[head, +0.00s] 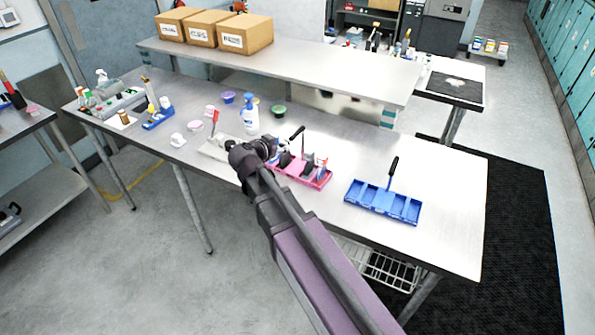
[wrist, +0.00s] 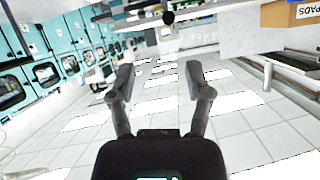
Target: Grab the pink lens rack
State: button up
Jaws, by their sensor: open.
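The pink lens rack (head: 314,183) sits on the long steel table in the head view. Several dark and grey pieces stand in its slots, and a black-tipped handle (head: 298,131) rises behind it. My gripper (head: 246,154) appears just left of the rack's left end, and my arm covers part of that end. I cannot tell whether they touch. In the wrist view my gripper (wrist: 160,76) is open, with nothing between its fingers. The rack does not show in that view.
A blue rack (head: 383,202) with a black handle stands right of the pink one. A white spray bottle (head: 250,115), bowls and a pale tray (head: 215,147) are behind and left. A raised shelf (head: 300,70) runs along the back. The table's right end is clear.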

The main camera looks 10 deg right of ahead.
aim_at(295, 134)
jog(key=shift+w+a+r, duration=0.15)
jog(key=shift+w+a, duration=0.1)
jog(key=shift+a, duration=0.2)
jog(key=b+x, duration=0.3)
jog(key=x, duration=0.4)
jog(key=shift+w+d, duration=0.1)
jog(key=shift+w, duration=0.25)
jog(key=shift+w+d+f, duration=0.25)
jog(key=shift+w+d, duration=0.05)
jog(key=shift+w, duration=0.05)
jog(key=shift+r+b+x, duration=0.1)
jog(key=shift+b+x, duration=0.4)
jog(key=shift+x, duration=0.8)
jog(key=shift+r+b+x, duration=0.15)
jog(key=shift+b+x, duration=0.3)
jog(key=shift+x, duration=0.85)
jog(key=shift+d, duration=0.1)
grip_shut()
